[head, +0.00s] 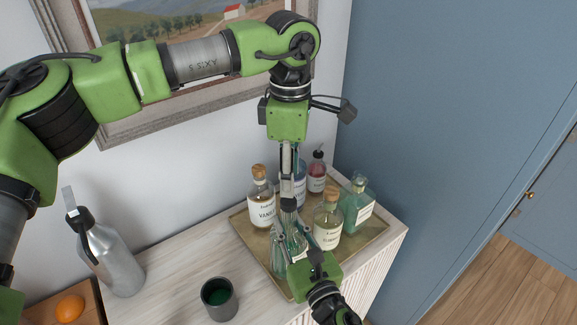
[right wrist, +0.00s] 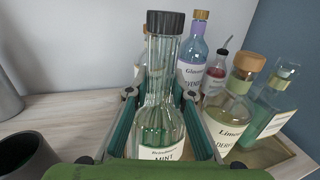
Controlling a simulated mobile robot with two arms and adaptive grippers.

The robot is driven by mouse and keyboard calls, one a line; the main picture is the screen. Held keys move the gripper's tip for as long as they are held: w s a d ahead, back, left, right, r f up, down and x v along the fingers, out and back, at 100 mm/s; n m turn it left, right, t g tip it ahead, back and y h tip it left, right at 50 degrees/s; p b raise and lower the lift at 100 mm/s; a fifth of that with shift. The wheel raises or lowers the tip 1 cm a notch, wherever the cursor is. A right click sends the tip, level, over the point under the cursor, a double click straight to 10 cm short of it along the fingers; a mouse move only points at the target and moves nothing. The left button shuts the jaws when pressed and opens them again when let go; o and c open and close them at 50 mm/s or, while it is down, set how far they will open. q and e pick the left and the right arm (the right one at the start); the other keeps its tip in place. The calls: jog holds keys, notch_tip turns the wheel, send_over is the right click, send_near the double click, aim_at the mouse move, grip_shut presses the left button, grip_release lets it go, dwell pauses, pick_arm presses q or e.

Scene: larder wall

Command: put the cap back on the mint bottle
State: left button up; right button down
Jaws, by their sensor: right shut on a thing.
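The mint bottle (right wrist: 158,125) is clear glass with a long neck and a MINT label. In the head view its body (head: 279,248) is partly hidden by my right gripper. My left gripper (head: 287,180) points down just above the cap in the head view. It is seen edge-on, so its opening is unclear.
The gold tray (head: 244,232) also holds a vanilla bottle (head: 261,197), a lavender bottle (right wrist: 192,60), a red bottle (head: 317,171), an elderflower bottle (head: 328,222) and a teal bottle (head: 357,204). A dark cup (head: 219,299) and grey flask (head: 112,258) stand left.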

aim_at(288, 200)
pick_arm(q)
jog(key=n, duration=0.7)
jog(key=shift+r, duration=0.4)
jog(key=n, duration=0.6)
jog(key=shift+w+a+r, duration=0.1)
jog(key=shift+r, duration=0.15)
jog(key=shift+f, duration=4.05)
grip_shut()
